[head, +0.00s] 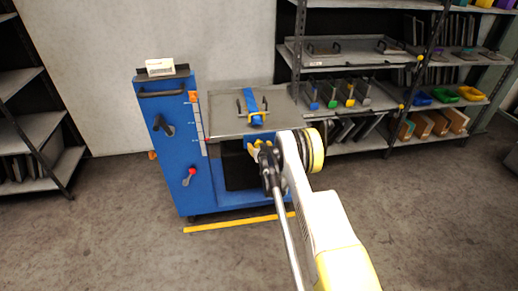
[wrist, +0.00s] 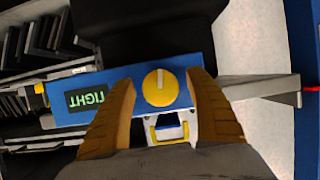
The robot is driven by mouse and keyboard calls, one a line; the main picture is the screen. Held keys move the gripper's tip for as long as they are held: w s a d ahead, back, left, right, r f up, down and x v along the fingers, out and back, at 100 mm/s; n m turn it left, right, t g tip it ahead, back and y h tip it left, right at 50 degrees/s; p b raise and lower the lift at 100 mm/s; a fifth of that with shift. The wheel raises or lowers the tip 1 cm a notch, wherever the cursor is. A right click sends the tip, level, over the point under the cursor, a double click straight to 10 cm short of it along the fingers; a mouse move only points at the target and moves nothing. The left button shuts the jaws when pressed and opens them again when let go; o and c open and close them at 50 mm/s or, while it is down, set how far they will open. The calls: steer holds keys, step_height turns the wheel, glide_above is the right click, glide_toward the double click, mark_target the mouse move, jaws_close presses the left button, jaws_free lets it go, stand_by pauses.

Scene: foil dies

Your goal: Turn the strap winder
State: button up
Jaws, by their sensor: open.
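A round yellow knob (wrist: 159,88) with a pale line across it sits on a blue panel (wrist: 65,85) in the wrist view; it looks like the strap winder. A dark label with green letters, reading TIGHT upside down, is left of the knob. My gripper (wrist: 163,82) is open, with one brown finger on each side of the knob and gaps showing between. Whether the fingers touch it I cannot tell. In the head view my gripper (head: 258,147) is at the front of the blue cart (head: 183,150), below its grey top, and the knob is not distinguishable.
A blue strap (head: 251,98) and dark handles are on the grey top plate (head: 225,118). A red-tipped lever (head: 189,176) and a dark handle are on the cart's left panel. A yellow floor line (head: 235,224) runs before the cart. Shelves (head: 345,100) stand behind right.

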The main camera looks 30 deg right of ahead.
steer(key=shift+w, duration=0.1)
steer(key=c, duration=1.2)
steer(key=shift+n+h, duration=0.6)
steer(key=shift+n, duration=0.4)
steer(key=o, duration=1.2)
steer(key=shift+r, duration=0.1)
steer(key=v, duration=1.2)
